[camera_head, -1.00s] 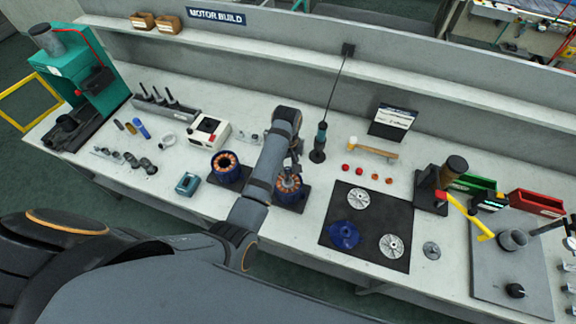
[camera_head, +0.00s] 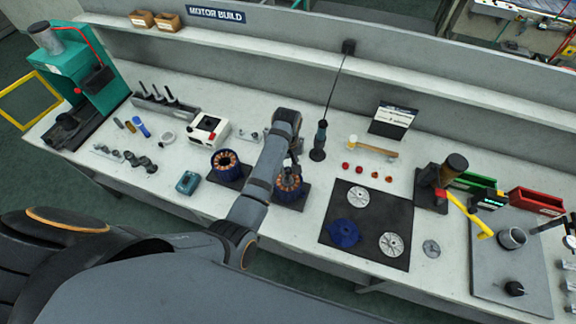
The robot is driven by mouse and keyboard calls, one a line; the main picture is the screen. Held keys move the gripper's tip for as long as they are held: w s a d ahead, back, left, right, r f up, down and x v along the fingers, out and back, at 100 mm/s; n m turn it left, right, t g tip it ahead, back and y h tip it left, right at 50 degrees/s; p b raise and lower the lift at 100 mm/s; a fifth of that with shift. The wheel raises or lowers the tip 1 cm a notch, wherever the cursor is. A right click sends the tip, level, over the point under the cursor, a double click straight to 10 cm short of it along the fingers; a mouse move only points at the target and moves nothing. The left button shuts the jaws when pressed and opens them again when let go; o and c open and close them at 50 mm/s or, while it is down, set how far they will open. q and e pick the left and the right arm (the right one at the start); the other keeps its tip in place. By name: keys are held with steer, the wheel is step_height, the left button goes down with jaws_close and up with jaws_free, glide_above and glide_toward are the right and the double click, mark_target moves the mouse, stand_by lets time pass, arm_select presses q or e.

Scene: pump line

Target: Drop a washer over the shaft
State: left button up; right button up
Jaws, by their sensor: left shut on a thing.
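Two blue motor stators with copper windings stand on dark bases on the bench. The left stator (camera_head: 226,162) is clear of my arm. The right stator (camera_head: 289,186) is just under my left gripper (camera_head: 290,166). The gripper points down over the middle of this stator, where the shaft is too small to make out. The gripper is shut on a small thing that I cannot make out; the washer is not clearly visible. Small red and copper rings (camera_head: 375,174) lie on the bench to the right. My right gripper is not in view.
A black mat (camera_head: 372,208) with metal discs and a blue part lies to the right. A dark screwdriver (camera_head: 319,141) hangs on a cord behind the gripper. A white box (camera_head: 209,130) and a teal tool (camera_head: 188,182) stand to the left. A mallet (camera_head: 374,148) lies at the back.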

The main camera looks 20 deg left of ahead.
arm_select(q)
steer(key=shift+f, duration=0.45)
steer(key=shift+f+b, duration=0.45)
steer(key=shift+f, duration=0.25)
steer(key=o, duration=0.7)
steer(key=shift+o, duration=0.2)
steer(key=shift+o, duration=1.2)
steer(key=shift+r+p, duration=0.6)
steer(key=shift+r, duration=1.95)
